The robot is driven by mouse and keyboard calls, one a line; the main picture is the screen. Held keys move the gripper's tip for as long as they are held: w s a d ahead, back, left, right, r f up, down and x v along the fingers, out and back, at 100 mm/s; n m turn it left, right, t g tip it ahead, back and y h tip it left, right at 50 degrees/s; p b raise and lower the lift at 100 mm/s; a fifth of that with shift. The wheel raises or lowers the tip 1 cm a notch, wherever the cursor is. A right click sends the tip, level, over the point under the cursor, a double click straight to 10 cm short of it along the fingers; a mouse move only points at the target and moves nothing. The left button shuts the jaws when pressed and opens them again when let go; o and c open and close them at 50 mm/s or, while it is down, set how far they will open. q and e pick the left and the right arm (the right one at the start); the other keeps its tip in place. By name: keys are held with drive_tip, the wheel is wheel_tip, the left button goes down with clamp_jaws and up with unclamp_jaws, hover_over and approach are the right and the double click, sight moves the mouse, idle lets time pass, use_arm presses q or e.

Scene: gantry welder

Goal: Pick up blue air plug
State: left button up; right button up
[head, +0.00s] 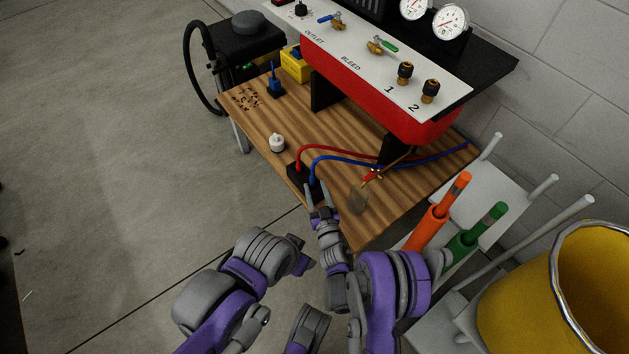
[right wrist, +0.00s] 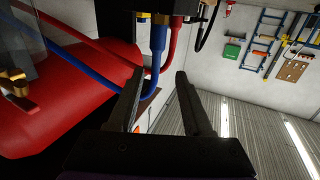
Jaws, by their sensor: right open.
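The blue air plug (right wrist: 159,36) is on the end of a blue hose (head: 345,158) and sits in a black block (head: 296,185) at the bench's front edge. In the right wrist view it lies beyond the fingertips, with brass showing at its end. A red plug and red hose (right wrist: 172,45) are right beside it. My right gripper (head: 317,188) is open and empty, its fingertips close to the blue plug; the wrist view shows the two fingers (right wrist: 160,88) apart. My left arm's end (head: 302,263) is low and left of the right one; its fingers are not clear.
The wooden bench (head: 330,205) carries a red tank (head: 365,100) with a panel. A small white bottle (head: 277,143) stands left of the block. Orange (head: 438,212) and green (head: 476,232) handles and a yellow bin (head: 520,305) are at right. The floor at left is clear.

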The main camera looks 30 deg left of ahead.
sight(313, 174)
drive_tip(key=x, duration=0.6)
drive_tip(key=shift+w, duration=0.4)
drive_tip(key=shift+c, duration=0.3)
clamp_jaws()
